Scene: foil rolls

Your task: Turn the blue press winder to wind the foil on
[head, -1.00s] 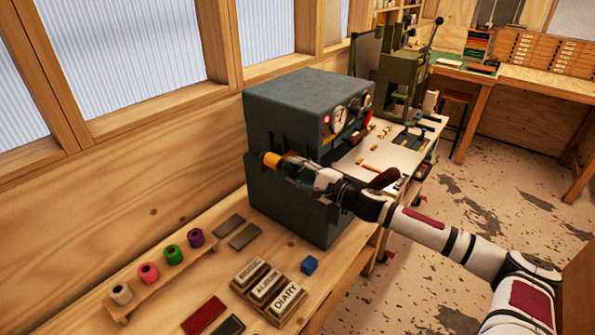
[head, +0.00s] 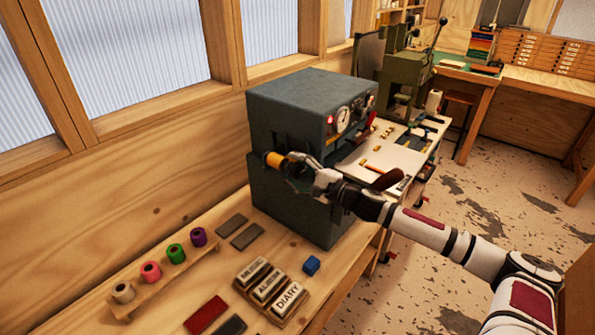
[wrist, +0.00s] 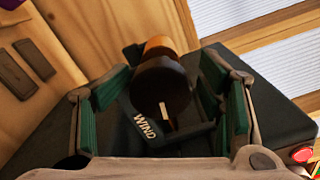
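The dark blue-grey press (head: 320,95) stands on the bench. On its near side an amber foil roll (head: 275,160) sticks out in the head view. In the wrist view the winder knob (wrist: 162,90) is a dark round knob with a pale pointer mark, in front of the amber roll (wrist: 158,45). The word WIND is printed beside it. My gripper (wrist: 165,108) is open. Its green-padded fingers stand to the left and right of the knob, with a visible gap on each side. In the head view my gripper (head: 298,168) is at the press's near side and hides the knob.
A red light (wrist: 300,155) shows beside the right finger. Another press (head: 405,75) stands behind.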

